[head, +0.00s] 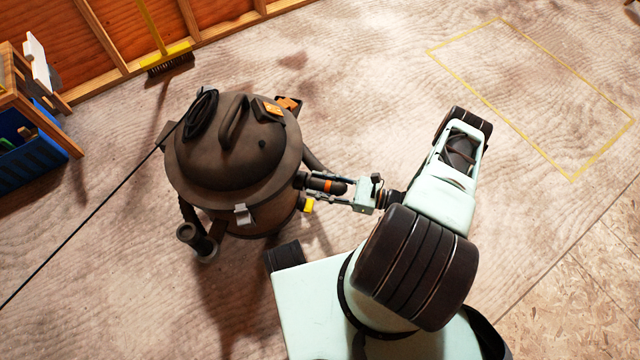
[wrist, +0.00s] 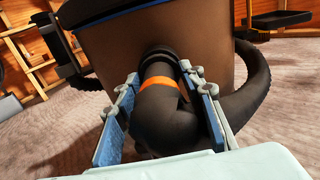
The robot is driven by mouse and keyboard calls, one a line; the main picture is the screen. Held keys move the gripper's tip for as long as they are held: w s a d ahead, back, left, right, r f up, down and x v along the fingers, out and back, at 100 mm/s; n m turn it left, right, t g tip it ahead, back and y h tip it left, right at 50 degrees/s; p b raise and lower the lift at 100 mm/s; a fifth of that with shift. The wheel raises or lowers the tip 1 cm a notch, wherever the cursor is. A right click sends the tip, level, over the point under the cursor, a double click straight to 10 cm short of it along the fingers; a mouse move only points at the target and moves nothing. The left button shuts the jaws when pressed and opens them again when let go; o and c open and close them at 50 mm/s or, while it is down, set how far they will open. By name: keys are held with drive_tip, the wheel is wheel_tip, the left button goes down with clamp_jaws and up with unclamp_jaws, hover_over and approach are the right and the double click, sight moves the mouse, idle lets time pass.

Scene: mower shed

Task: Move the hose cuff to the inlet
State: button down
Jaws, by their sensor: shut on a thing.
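The hose cuff (wrist: 160,102) is a black bent piece with an orange band, held between the two blue-padded fingers of my gripper (wrist: 160,112). In the head view the orange-banded cuff (head: 328,185) lies between my gripper's fingers (head: 336,187), at the right side of the brown shop vacuum (head: 235,150). The cuff's far end meets the dark round inlet (wrist: 157,55) on the vacuum's drum. I cannot tell whether it is seated inside or only touching. The black hose (wrist: 248,95) curves round to the right.
A yellow tab (head: 307,205) sits just below the cuff. A second hose end (head: 196,240) stands at the vacuum's lower left. A black cord (head: 85,220) runs across the floor. A wooden bench with a blue bin (head: 35,160) is at far left. The floor at right is clear.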

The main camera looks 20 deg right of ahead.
drive_tip(key=shift+w+a, duration=0.15)
drive_tip(key=shift+a, duration=0.15)
drive_tip(key=c, duration=1.2)
unclamp_jaws()
drive_tip(key=shift+d, duration=0.1)
drive_tip(key=v, duration=1.2)
